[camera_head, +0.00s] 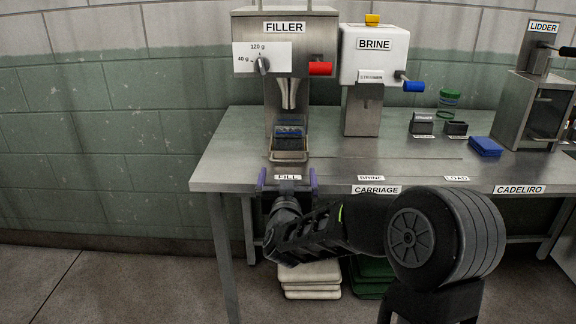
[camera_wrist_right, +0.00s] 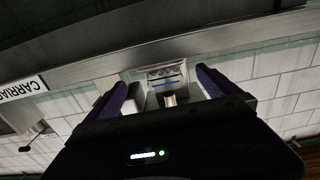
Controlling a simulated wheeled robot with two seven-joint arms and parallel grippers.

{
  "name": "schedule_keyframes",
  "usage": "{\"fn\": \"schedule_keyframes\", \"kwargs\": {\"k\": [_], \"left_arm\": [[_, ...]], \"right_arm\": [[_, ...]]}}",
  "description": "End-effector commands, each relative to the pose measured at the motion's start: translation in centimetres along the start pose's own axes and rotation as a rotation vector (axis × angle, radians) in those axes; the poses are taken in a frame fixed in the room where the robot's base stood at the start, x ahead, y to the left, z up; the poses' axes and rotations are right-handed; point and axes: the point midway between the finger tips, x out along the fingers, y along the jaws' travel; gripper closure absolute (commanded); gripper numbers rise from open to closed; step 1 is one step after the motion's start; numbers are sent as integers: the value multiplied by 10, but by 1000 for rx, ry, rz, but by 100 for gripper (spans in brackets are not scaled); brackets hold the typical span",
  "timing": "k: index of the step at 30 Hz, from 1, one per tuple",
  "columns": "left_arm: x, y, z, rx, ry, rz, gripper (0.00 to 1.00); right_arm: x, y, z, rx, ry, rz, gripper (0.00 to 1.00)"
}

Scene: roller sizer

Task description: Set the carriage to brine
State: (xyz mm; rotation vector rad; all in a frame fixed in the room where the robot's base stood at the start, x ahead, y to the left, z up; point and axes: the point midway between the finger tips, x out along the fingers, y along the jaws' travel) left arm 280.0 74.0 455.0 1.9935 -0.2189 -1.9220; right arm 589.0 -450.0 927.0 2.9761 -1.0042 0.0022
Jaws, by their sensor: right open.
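The carriage (camera_head: 289,156) is a metal tray with a blue item in it, under the filler (camera_head: 285,45), in line with the FILL label (camera_head: 288,177). The BRINE label (camera_head: 371,178) is on the table edge to its right, near the brine machine (camera_head: 375,57). My right gripper (camera_head: 288,182) is open at the table's front edge, in front of the carriage. In the right wrist view the purple fingers of the right gripper (camera_wrist_right: 161,80) stand apart, with a small metal knob (camera_wrist_right: 169,99) and the carriage (camera_wrist_right: 165,72) seen between them. I cannot tell whether they touch. My left gripper is not in view.
The LOAD label (camera_head: 456,178) is further right along the edge. Blue pads (camera_head: 485,146), dark holders (camera_head: 422,123) and a green-rimmed stack (camera_head: 448,100) are on the right of the table (camera_head: 230,165), beside the lidder (camera_head: 540,100). The tabletop between FILL and BRINE looks clear.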

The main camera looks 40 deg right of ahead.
Motion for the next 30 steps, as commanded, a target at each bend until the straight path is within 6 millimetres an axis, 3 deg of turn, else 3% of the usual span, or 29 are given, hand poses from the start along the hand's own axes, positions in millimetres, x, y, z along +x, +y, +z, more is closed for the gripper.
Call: {"fn": "schedule_keyframes", "kwargs": {"k": [6,12,22,30], "left_arm": [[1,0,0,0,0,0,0],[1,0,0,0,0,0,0],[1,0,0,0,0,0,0],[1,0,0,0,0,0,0]], "right_arm": [[35,0,1,-2,0,1,0],[56,0,1,0,-2,0,0],[60,0,1,0,-1,-1,1],[60,0,1,0,-1,-1,23]]}}
